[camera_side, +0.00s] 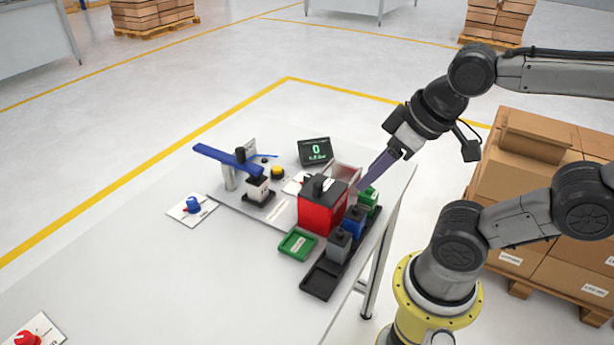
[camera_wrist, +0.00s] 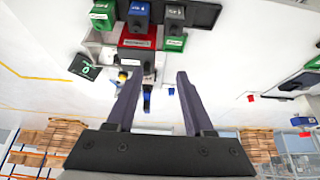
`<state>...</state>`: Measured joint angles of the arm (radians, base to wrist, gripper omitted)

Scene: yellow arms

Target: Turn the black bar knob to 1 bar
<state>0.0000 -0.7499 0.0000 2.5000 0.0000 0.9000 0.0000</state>
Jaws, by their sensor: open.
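A black knob-like part (camera_side: 319,185) shows at the top of the red box (camera_side: 318,212) in the side view; I cannot tell whether it sits on the box or just behind it. A small dark display (camera_side: 315,151) behind it reads a green 0; its smaller text is unclear. The display also shows in the wrist view (camera_wrist: 85,67), left of my fingers. My gripper (camera_side: 364,187) is open and empty, pointing down-left beside the red box's right side. In the wrist view my fingers (camera_wrist: 160,73) are wide apart, with the red box (camera_wrist: 137,38) above-left of them.
A black tray (camera_side: 318,281) holds grey, blue and green blocks by the table's right edge. A green tray (camera_side: 297,244) lies in front. A blue lever (camera_side: 222,156) stands behind-left. A blue knob (camera_side: 193,205) and a red knob (camera_side: 27,338) sit left. The front-left table is mostly clear.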

